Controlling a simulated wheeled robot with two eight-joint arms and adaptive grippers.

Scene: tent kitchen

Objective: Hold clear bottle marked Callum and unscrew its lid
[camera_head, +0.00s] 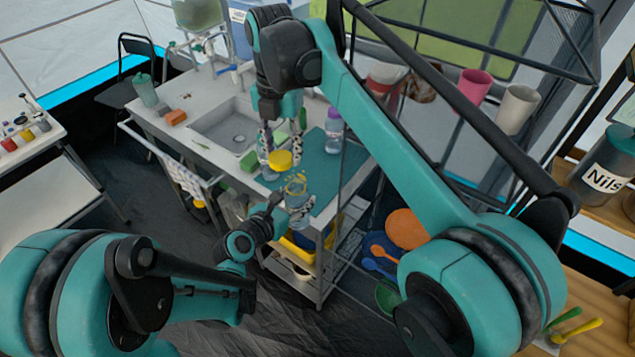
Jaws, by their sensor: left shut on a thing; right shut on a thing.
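A clear bottle (297,199) is held upright or nearly so at the front edge of the counter, with a yellowish ring at its top. My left gripper (289,208) is shut on its body from the lower left. No name is readable on it at this size. A round yellow lid (280,160) shows just above and left of the bottle's top. My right gripper (281,151) reaches down from above and is shut on this lid. The lid looks apart from the bottle, but the exact gap is hard to tell.
A purple-capped bottle (333,130) stands on the teal mat (352,160) right of the grippers. A sink (228,128) and green sponge (250,161) lie to the left. Black frame bars of a rack (345,100) stand close on the right. A teal bottle (146,90) stands farther back.

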